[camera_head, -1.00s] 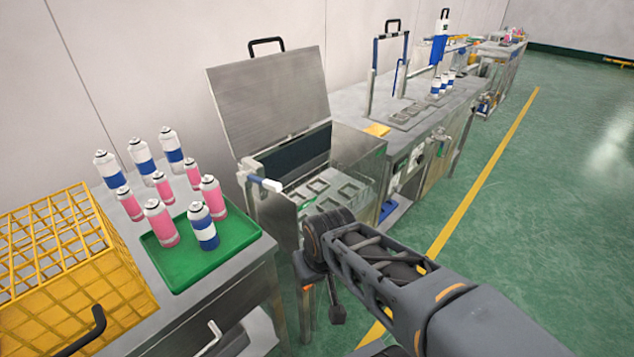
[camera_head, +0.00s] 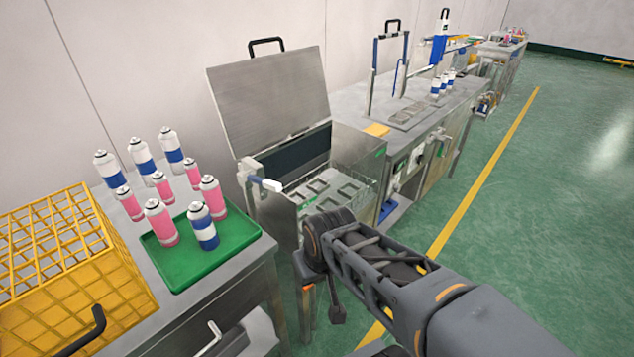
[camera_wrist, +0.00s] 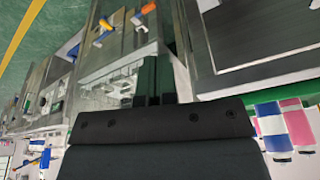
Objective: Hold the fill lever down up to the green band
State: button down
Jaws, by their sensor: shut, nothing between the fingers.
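A white lever handle with a blue section (camera_head: 266,184) sticks out at the left front of the steel machine (camera_head: 345,155) with the raised lid. I cannot be sure that it is the fill lever. A small green mark (camera_head: 307,199) shows on the front of the machine; I cannot tell whether it is the green band. In the wrist view my gripper (camera_wrist: 156,75) shows as two dark fingers side by side, shut and empty, in front of a steel machine. In the head view my arm hides the fingers, and I see no contact with a lever.
A side table carries a green tray (camera_head: 183,270) with pink and blue cans, and a yellow crate (camera_head: 120,300). The machine's hinged lid (camera_head: 270,100) stands open behind its well. A long steel bench (camera_head: 350,100) continues beyond. The green floor on the right is clear.

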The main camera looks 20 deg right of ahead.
jog(key=shift+r, duration=0.35)
notch_tip(320, 180, up, 9)
jog(key=p, duration=0.7)
